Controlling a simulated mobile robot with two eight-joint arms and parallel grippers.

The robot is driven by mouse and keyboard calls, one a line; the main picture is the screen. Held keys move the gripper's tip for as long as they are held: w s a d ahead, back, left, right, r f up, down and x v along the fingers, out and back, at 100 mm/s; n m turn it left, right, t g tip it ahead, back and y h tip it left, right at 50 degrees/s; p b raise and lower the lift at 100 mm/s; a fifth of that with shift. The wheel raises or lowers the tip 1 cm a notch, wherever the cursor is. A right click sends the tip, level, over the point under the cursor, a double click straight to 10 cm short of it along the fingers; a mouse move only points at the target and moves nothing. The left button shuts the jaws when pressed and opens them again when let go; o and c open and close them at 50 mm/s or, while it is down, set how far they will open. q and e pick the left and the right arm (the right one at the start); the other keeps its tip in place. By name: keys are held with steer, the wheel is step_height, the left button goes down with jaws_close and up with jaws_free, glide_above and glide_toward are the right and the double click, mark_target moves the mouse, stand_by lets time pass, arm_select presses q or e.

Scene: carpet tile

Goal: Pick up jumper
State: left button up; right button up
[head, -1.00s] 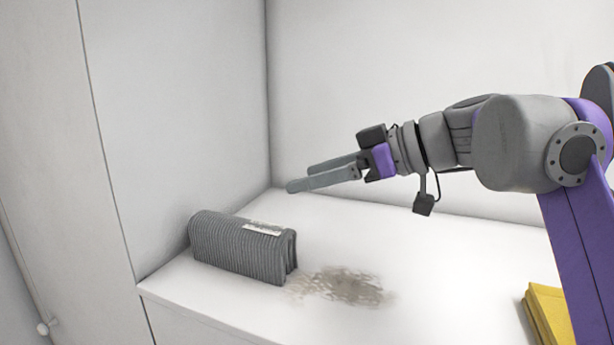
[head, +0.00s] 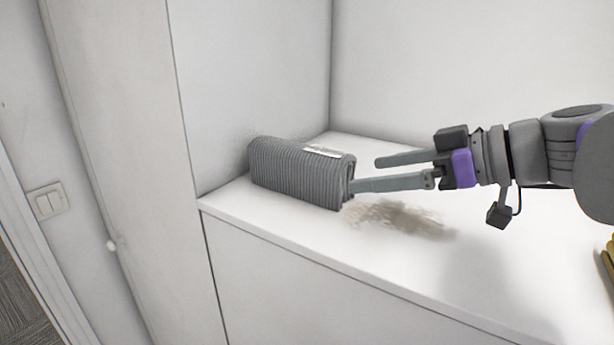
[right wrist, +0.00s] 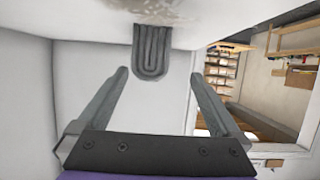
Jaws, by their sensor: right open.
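The jumper (head: 300,174) is a grey ribbed, folded bundle with a pale label on top. It lies on the white surface near the left wall. My right gripper (head: 362,173) is open and empty, to the right of the jumper, with its fingers pointing at the folded end. In the head view the near fingertip overlaps or sits very close to that end; I cannot tell whether they touch. In the right wrist view the jumper's folded end (right wrist: 151,52) shows ahead, between and beyond the two fingers (right wrist: 157,75). My left gripper is not in view.
The white surface (head: 330,240) has a brownish smudged patch (head: 400,217) just right of the jumper. White walls close in behind and to the left. A yellow item (head: 608,258) shows at the right edge. A light switch (head: 48,202) is at far left.

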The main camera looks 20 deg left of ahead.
mark_target(349, 172)
steer(key=w+a, duration=0.1)
steer(key=w+a+f, duration=0.1)
steer(key=w+a, duration=0.1)
steer(key=shift+w+a+f, duration=0.15)
steer(key=shift+a+f, duration=0.05)
steer(key=shift+f, duration=0.1)
steer(key=shift+s+a, duration=0.35)
steer(key=shift+a, duration=0.15)
steer(key=x, duration=0.4)
steer(key=shift+w+a+f, duration=0.2)
steer(key=shift+w+a, duration=0.05)
steer(key=shift+w, duration=0.05)
steer(key=shift+s, duration=0.1)
jaws_close()
